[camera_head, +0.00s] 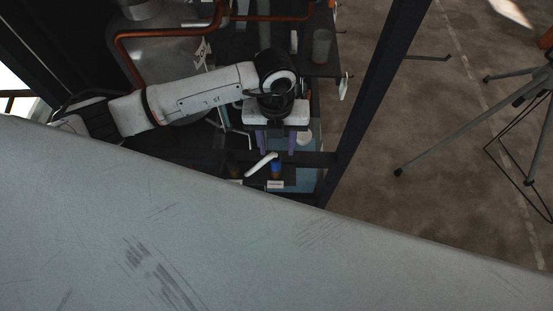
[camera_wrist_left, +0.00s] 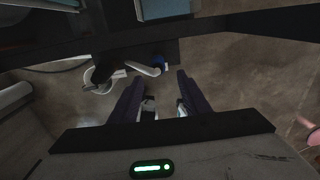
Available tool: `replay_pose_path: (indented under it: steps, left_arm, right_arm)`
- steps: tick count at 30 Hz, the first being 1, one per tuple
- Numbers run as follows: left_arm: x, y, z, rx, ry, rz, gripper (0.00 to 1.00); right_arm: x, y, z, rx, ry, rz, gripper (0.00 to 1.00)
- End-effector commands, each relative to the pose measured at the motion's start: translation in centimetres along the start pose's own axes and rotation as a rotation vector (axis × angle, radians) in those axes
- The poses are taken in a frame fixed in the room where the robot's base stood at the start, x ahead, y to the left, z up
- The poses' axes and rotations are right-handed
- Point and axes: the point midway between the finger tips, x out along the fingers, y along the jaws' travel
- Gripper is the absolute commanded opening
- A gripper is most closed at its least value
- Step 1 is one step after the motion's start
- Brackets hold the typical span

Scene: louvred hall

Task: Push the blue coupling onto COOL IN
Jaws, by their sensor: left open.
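The blue coupling (camera_head: 277,164) shows small and dark in the head view, above a pale label plate (camera_head: 275,184) whose writing I cannot read. A small blue part also shows in the left wrist view (camera_wrist_left: 159,62), just beyond the fingertips, with a white curved piece (camera_wrist_left: 142,68) beside it. My left gripper (camera_head: 276,150) hangs with its purple fingers apart and nothing between them, a little above the coupling in the picture. In the left wrist view the gripper (camera_wrist_left: 158,80) is also open and empty. I cannot make out which port is COOL IN. My right gripper is out of view.
A dark upright post (camera_head: 375,95) stands right of the gripper. Orange pipes (camera_head: 165,34) and a grey vessel run behind my left arm. A tripod (camera_head: 480,110) stands on open floor at the right. A large pale scratched surface covers the lower head view.

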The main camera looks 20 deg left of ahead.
Motion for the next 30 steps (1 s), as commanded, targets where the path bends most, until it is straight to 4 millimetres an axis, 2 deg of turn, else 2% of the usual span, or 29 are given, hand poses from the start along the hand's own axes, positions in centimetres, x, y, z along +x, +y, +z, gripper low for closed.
replay_pose_path:
  steps: [8, 24, 30]
  left_arm:
    - [1.3, 0.4, 0.4, -0.006, -0.012, 0.018, 0.43]
    - [8.6, 0.4, 0.5, -0.003, -0.012, 0.015, 0.43]
    - [9.9, 0.4, 0.5, -0.003, -0.012, 0.014, 0.43]
  right_arm:
    - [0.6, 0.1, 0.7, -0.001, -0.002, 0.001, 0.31]
    - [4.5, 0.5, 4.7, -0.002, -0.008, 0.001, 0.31]
    - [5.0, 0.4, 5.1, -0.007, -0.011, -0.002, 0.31]
